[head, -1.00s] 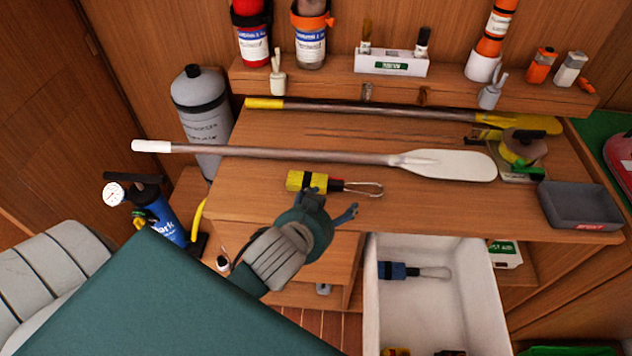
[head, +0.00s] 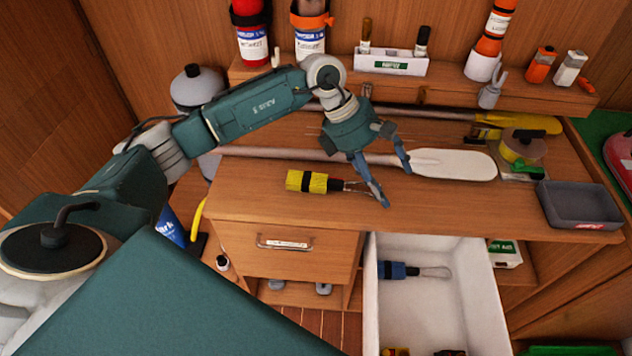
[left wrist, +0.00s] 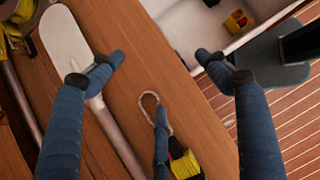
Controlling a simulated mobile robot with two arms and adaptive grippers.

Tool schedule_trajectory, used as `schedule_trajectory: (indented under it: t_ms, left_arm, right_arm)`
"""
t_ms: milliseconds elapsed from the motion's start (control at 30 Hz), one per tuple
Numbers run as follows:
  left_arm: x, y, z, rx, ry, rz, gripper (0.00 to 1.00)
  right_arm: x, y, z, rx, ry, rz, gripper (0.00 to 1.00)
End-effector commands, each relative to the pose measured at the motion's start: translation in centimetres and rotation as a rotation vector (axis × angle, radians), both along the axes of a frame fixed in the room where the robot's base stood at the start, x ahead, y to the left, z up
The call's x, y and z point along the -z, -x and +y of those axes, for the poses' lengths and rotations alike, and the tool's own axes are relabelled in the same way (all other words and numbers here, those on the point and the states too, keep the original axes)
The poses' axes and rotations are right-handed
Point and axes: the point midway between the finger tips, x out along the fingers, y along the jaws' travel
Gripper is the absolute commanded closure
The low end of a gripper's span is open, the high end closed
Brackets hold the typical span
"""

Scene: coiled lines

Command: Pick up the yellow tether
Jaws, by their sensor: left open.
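The yellow tether (head: 306,181) lies coiled on the wooden bench top, with a dark band and a thin wire loop pointing right. It also shows at the bottom of the left wrist view (left wrist: 186,166), its loop standing out toward the upper left. My left gripper (head: 395,183) is open and empty above the bench, to the right of the yellow coil. A finger hides part of the loop in the head view. In the left wrist view the open fingers (left wrist: 160,57) spread on both sides of the loop. I cannot tell whether any finger touches it. My right gripper is out of view.
A white paddle (head: 455,164) and a yellow paddle (head: 530,122) lie behind. A grey tray (head: 580,205) sits at the right end. The open white drawer (head: 430,320) below the bench edge holds a blue tether (head: 398,270). Bare bench lies left of the yellow tether.

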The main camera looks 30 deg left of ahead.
Motion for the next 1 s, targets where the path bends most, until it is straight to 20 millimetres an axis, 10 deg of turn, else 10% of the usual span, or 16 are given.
schedule_trajectory:
  t_ms: [100, 300, 1000]
  left_arm:
    - [0.0, -0.8, 10.4, -0.005, -0.309, 0.037, 0.24]
    - [-1.5, 0.1, 18.9, -0.031, -0.543, 0.111, 0.24]
    - [6.4, 1.0, 19.3, -0.033, -0.567, 0.128, 0.24]
  right_arm:
    - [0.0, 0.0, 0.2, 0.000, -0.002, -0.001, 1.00]
    - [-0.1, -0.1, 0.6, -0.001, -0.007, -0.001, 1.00]
    - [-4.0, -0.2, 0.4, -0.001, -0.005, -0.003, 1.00]
